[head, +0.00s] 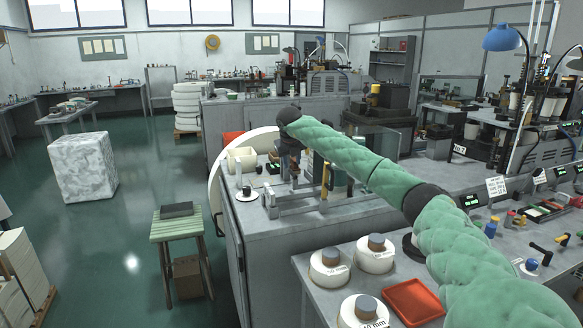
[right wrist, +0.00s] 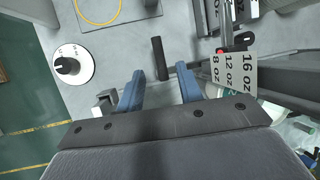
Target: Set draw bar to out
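My right gripper (right wrist: 160,77) points down over the grey machine bench, its two blue fingers apart and nothing between them. A short black bar handle (right wrist: 159,58), which may be the draw bar, lies just beyond the fingertips and between their lines. I cannot tell the height gap to it. In the head view the right gripper (head: 293,178) hangs over the bench fixture, below my green-sleeved arm, and hides part of it. The handle cannot be made out there. My left gripper is in neither view.
A black knob on a white dial (right wrist: 68,66) sits left of the gripper; the dial also shows in the head view (head: 247,195). A size plate (right wrist: 236,75) marked 8, 12 and 16 oz stands close right. Metal rails (head: 305,203) run along the bench front.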

